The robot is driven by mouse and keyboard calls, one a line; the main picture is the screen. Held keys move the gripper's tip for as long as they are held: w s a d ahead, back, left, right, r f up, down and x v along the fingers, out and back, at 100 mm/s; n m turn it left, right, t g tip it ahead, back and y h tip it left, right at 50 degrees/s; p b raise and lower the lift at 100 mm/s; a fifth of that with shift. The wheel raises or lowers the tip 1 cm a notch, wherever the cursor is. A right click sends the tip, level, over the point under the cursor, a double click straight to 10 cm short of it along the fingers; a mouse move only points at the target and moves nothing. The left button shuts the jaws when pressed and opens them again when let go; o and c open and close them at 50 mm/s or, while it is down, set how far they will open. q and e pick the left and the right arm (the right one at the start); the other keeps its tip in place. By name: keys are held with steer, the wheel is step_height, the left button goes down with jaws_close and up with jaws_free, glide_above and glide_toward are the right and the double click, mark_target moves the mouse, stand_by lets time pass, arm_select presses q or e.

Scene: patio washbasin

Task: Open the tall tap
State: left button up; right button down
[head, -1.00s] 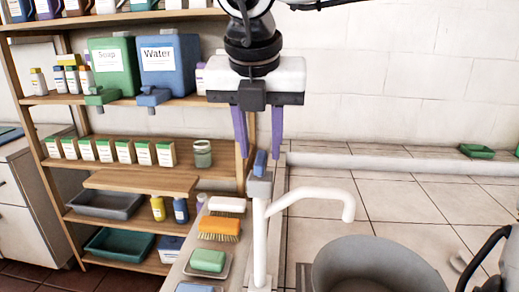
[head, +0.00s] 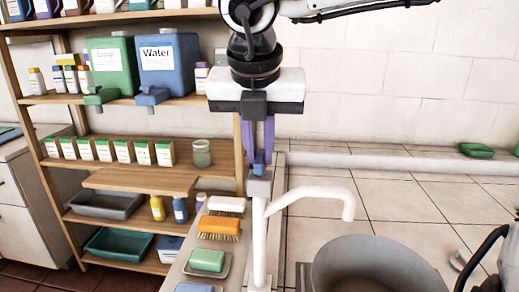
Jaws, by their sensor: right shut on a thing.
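The tall tap (head: 259,238) is a white upright post with a spout that curves right over a grey basin (head: 372,268). On its top is a grey block with a small blue lever (head: 259,168). My right gripper (head: 258,157) comes down from above. Its purple fingers are shut on the blue lever, which shows only partly between and below them. No water shows at the spout. My left gripper is not clearly in view; only a dark piece of an arm shows at the lower right edge.
Left of the tap, soap bars (head: 207,260) and brushes (head: 219,227) lie along the ledge. A wooden shelf (head: 140,182) with bottles, boxes and trays stands behind at left. The tiled surface right of the tap is mostly clear, with a green dish (head: 477,150) far right.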

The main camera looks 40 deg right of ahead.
steer(key=shift+f+n+t+b, duration=0.1)
steer(key=shift+n+t+b, duration=0.2)
steer(key=shift+n+b, duration=0.45)
steer(key=shift+n+y+b, duration=0.35)
steer(key=shift+n+y, duration=0.05)
steer(key=shift+n, duration=0.45)
steer(key=n+t+y, duration=0.1)
steer(key=n, duration=0.1)
steer(key=shift+s+d+n+b, duration=0.1)
steer(key=shift+d+n+b, duration=0.05)
steer(key=shift+n+b, duration=0.15)
steer(key=shift+r+n+y, duration=0.2)
steer(key=shift+n+y, duration=0.2)
steer(key=shift+n, duration=0.6)
steer(key=n+y+p, duration=0.1)
steer(key=n, duration=0.2)
steer(key=shift+d+r+p, duration=0.1)
steer(key=shift+d+p, duration=0.1)
steer(key=shift+p, duration=0.15)
steer(key=n+y+p, duration=0.1)
steer(key=n, duration=0.2)
steer(key=shift+p, duration=0.4)
steer(key=n+y+p, duration=0.1)
steer(key=n+p, duration=0.1)
steer(key=shift+d+n+g, duration=0.15)
steer(key=shift+n+g, duration=0.15)
steer(key=shift+n, duration=0.1)
steer(key=shift+n+y+p, duration=0.3)
steer(key=shift+n+p, duration=0.2)
steer(key=shift+n, duration=0.1)
